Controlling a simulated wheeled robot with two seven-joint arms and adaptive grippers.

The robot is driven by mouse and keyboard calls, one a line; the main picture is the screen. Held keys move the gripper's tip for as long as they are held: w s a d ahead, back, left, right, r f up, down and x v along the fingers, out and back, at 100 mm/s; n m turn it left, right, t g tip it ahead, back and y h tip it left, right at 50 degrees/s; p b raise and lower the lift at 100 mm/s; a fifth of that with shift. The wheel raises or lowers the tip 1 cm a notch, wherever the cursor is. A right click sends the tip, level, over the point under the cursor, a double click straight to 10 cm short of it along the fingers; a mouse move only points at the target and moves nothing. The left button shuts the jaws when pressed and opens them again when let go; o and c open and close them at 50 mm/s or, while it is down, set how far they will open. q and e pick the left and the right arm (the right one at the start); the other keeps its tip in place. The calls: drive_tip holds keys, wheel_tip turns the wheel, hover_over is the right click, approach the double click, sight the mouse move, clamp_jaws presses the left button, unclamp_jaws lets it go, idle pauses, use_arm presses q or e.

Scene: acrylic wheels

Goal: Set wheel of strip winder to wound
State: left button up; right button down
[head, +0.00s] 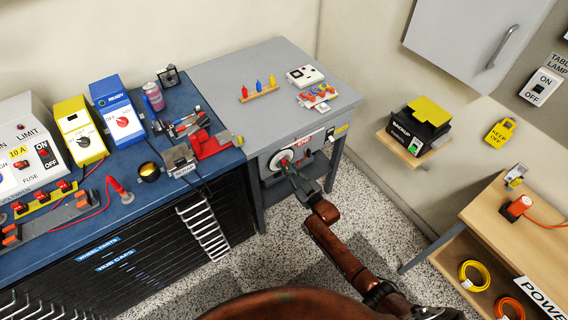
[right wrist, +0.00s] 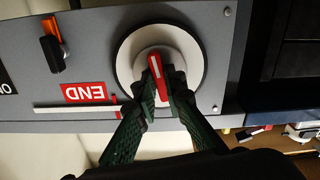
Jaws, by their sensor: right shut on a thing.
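The strip winder (head: 318,147) is a grey panel at the front of the grey table, with a white wheel (head: 279,158) at its left. In the right wrist view the wheel (right wrist: 187,47) is a white disc in a dark ring, with a red grip bar (right wrist: 155,66) across its hub. My right gripper (head: 287,166) is shut on this red bar, its green fingers on either side of it in the wrist view (right wrist: 161,78). A red END label (right wrist: 85,92), upside down, is beside a pale slot with a red marker (right wrist: 116,99). My left gripper is out of view.
An orange-and-black switch (right wrist: 54,42) is on the same panel. The grey table (head: 225,75) holds coloured pegs and small devices. The blue bench (head: 146,200) stands at left, crowded with tools. A wooden desk (head: 486,210) is at right. Speckled floor between is clear.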

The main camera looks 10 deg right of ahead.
drive_tip(key=shift+m, duration=1.2)
drive_tip(key=shift+f+m, duration=0.1)
drive_tip(key=shift+m, duration=1)
drive_tip(key=m, duration=0.4)
drive_tip(key=shift+m, duration=0.3)
drive_tip(key=m, duration=0.4)
drive_tip(key=shift+m, duration=0.3)
